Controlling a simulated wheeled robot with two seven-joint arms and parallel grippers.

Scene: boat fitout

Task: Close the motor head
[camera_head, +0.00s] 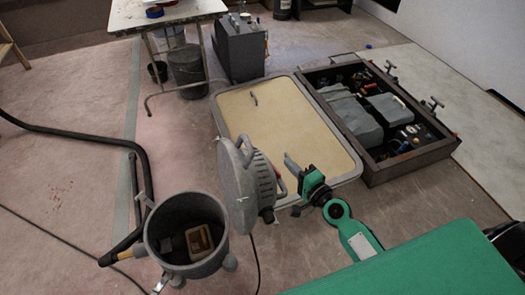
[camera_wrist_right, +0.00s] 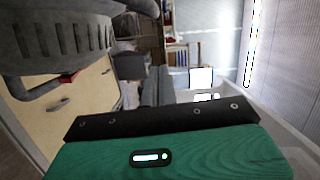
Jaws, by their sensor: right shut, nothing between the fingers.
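The grey motor head (camera_head: 240,185) is tipped up on its edge, open beside the round grey drum (camera_head: 160,215) of the vacuum. The drum's open top shows a brown part inside. In the right wrist view the ribbed motor head (camera_wrist_right: 60,40) fills the upper left, close to the gripper. My right gripper (camera_head: 292,163) is just right of the motor head, shut and empty, apart from it as far as I can tell. Its closed fingers also show in the right wrist view (camera_wrist_right: 158,85). My left gripper is not in view.
A black hose (camera_head: 90,141) runs along the floor to the drum. A beige panel (camera_head: 290,125) lies behind the motor head, with a dark crate (camera_head: 400,160) of gear to its right. A table (camera_head: 125,20) stands at the back left. Floor at left is mostly clear.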

